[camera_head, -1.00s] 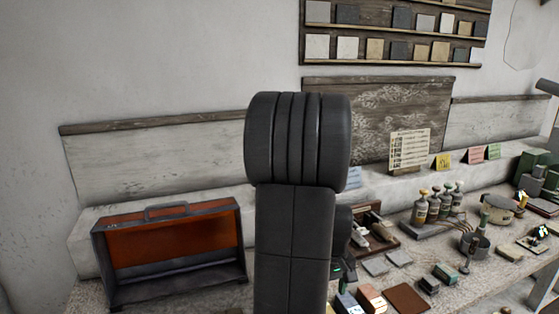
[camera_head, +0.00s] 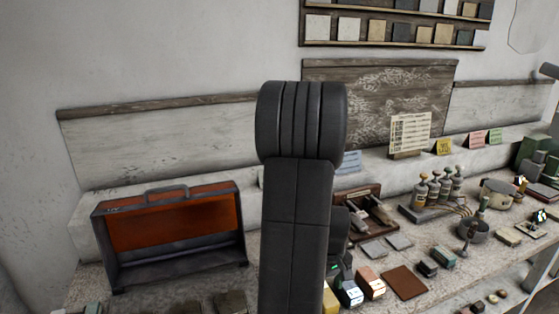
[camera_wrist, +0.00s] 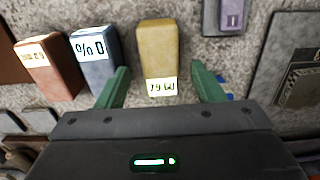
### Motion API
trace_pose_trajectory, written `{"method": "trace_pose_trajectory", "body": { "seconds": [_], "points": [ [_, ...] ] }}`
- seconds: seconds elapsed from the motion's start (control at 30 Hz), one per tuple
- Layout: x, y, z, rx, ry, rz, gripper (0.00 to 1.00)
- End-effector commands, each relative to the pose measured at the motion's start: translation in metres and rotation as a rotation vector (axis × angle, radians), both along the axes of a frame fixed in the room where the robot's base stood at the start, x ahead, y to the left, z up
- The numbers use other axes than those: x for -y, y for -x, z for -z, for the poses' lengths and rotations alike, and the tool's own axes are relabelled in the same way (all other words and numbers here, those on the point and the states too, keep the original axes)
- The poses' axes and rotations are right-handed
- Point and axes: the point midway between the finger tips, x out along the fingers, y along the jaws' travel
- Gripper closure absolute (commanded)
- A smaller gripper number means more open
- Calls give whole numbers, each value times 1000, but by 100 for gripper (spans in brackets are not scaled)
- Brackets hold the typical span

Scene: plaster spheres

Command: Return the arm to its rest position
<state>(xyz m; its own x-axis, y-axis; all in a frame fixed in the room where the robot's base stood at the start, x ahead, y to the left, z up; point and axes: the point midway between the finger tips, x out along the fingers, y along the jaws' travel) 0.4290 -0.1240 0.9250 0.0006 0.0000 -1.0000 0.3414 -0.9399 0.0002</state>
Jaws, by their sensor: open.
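My arm (camera_head: 298,200) stands upright in the middle of the head view and hides part of the bench behind it. My gripper (camera_wrist: 165,85) shows in the wrist view with its two green fingers apart, open and empty. A yellow block (camera_wrist: 158,50) with a white label lies beyond and between the fingertips; I cannot tell how far below them. A blue block (camera_wrist: 95,60) and a reddish block (camera_wrist: 50,68) stand to its left.
A sign (camera_head: 410,133) stands on the ledge. The space above the bench is free.

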Motion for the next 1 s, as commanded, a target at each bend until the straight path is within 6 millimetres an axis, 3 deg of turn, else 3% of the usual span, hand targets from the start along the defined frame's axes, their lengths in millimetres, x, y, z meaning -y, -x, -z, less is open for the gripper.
{"method": "trace_pose_trajectory", "body": {
  "seconds": [0.27,0.53,1.0],
  "points": [
    [0,-1,-49,4,1,0,38],
    [0,0,-47,1,1,0,38],
    [0,0,36,-6,-1,0,38]
  ]
}}
